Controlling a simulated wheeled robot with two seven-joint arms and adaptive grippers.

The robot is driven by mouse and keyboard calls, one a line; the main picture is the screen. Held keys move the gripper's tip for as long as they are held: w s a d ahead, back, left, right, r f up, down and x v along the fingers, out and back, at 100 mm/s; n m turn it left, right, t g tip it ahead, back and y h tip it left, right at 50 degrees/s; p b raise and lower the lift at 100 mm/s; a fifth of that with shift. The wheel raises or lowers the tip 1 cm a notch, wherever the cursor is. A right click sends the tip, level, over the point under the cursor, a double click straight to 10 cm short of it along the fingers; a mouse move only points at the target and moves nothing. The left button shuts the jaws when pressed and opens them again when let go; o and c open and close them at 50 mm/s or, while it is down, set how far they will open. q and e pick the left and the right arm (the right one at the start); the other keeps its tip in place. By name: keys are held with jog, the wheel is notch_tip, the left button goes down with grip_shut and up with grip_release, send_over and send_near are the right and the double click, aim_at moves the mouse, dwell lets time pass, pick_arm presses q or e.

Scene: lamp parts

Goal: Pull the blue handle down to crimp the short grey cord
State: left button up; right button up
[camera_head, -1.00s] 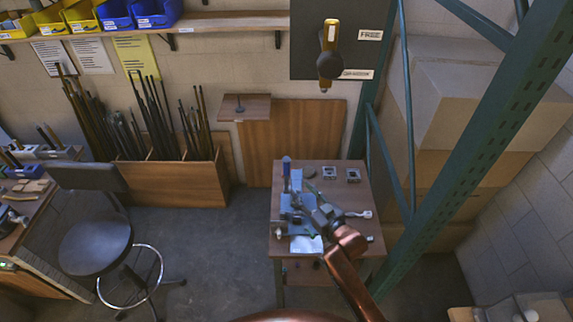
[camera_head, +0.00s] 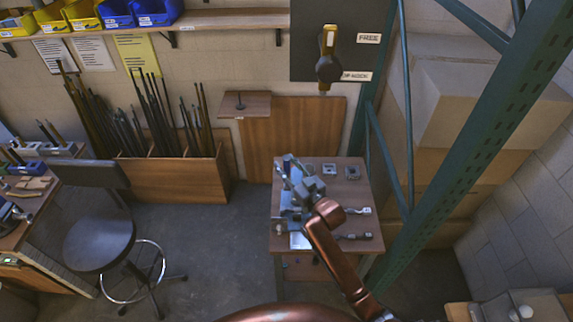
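The blue handle (camera_head: 287,164) stands up at the back left of the small wooden table, on a press with a light blue base (camera_head: 288,200). My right gripper (camera_head: 287,172) is at the handle, coming from the front right. Its fingers look spread, one to each side of the handle; whether they touch it is too small to tell. The gripper and wrist hide much of the press. I cannot make out the short grey cord at the press. My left gripper is not in view.
On the small table (camera_head: 352,190) are two small square metal parts (camera_head: 352,172) at the back and thin parts with light ends (camera_head: 358,211) at the right. A green rack post (camera_head: 470,150) stands close on the right. A stool (camera_head: 100,243) stands left, with open floor between.

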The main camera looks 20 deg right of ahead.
grip_shut()
dwell(0.3)
dwell(0.6)
